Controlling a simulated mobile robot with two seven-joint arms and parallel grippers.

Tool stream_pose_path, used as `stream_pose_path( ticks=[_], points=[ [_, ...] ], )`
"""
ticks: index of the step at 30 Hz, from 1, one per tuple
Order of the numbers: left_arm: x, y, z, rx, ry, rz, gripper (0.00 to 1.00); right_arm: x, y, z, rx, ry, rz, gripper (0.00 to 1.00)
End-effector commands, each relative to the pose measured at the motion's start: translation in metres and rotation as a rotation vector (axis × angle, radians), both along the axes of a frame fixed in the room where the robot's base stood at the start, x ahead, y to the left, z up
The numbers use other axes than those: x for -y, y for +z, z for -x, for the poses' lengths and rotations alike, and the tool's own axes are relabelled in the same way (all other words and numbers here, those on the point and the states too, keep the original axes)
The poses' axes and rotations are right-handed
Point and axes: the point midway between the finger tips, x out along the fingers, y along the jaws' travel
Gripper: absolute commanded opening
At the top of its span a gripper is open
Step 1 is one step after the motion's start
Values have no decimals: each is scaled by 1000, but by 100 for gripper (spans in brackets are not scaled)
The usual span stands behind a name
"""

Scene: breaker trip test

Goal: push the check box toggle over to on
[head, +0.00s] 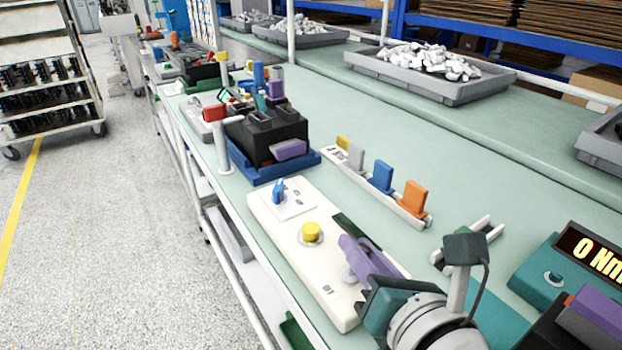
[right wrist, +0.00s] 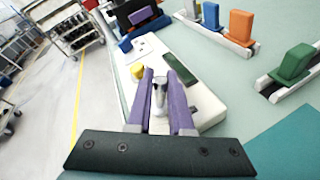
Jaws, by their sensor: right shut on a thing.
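The cream check box (head: 275,222) lies along the front edge of the bench. It bears a yellow button (head: 311,232), a blue knob (head: 278,192) on a white plate, and a dark green panel. My right gripper (head: 354,256), with purple fingers, is low over the near end of the box. In the right wrist view, the grey toggle (right wrist: 159,94) stands between these fingers, and the gripper is shut on it. In the head view the fingers partly hide the toggle, and its on or off position cannot be told. My left gripper is out of view.
A black unit (head: 265,140) sits in a blue tray beyond the box. A rack (head: 375,188) with yellow, blue and orange blocks stands to the right. A teal meter (head: 545,270) reading 0 Nm is at the far right. The bench between rack and shelf is clear.

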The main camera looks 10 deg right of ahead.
Motion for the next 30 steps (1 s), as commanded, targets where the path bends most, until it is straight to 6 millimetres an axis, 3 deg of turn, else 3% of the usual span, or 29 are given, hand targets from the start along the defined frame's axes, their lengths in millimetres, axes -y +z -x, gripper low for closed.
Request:
stream_pose_path(
  ticks=[21,22,30],
  points=[
    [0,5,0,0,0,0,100,3,-3,0,-29,0,-74,0],
    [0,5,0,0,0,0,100,3,-3,0,-29,0,-74,22],
    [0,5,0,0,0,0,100,3,-2,-1,-27,-1,-72,49]
  ],
)
